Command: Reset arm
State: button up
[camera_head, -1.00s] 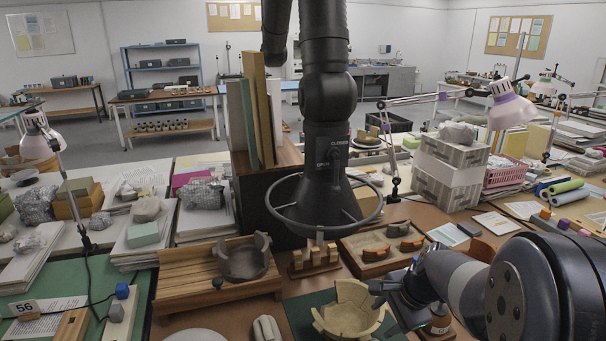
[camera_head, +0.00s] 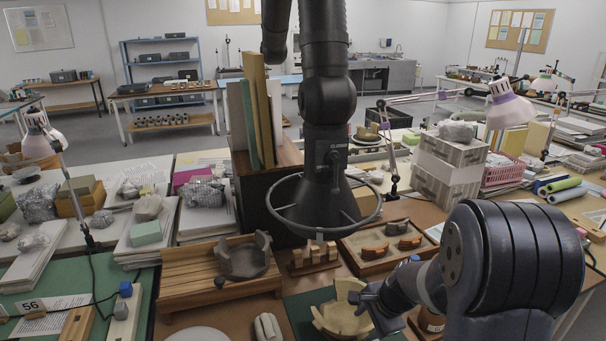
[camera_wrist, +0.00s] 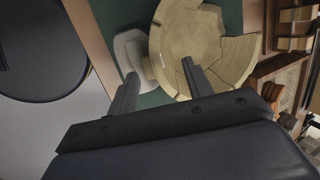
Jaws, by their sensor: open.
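The tan pieced-together bowl (camera_head: 338,318) sits on a dark green mat (camera_head: 298,308) at the front of the brown table. It also shows in the wrist view (camera_wrist: 195,38), with a notch in its rim and seams between sherds. My gripper (camera_head: 366,302) is at the bowl's right side in the head view. In the wrist view my gripper (camera_wrist: 160,75) has its two fingers apart with nothing held between them. One finger overlaps the bowl in that view; I cannot tell whether it touches. A grey support (camera_wrist: 133,55) stands beside the bowl.
A grey broken vessel (camera_head: 243,259) stands on a slatted wooden rack (camera_head: 190,277). A wooden tray (camera_head: 372,262) holds orange-brown sherds. A small wooden holder (camera_head: 313,258) stands between them. Stacked boxes (camera_head: 449,165) stand at the right.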

aim_at(364, 335)
notch_tip(364, 335, up, 4)
jog(key=p, duration=0.2)
jog(key=shift+p, duration=0.35)
jog(key=shift+a+r, duration=0.1)
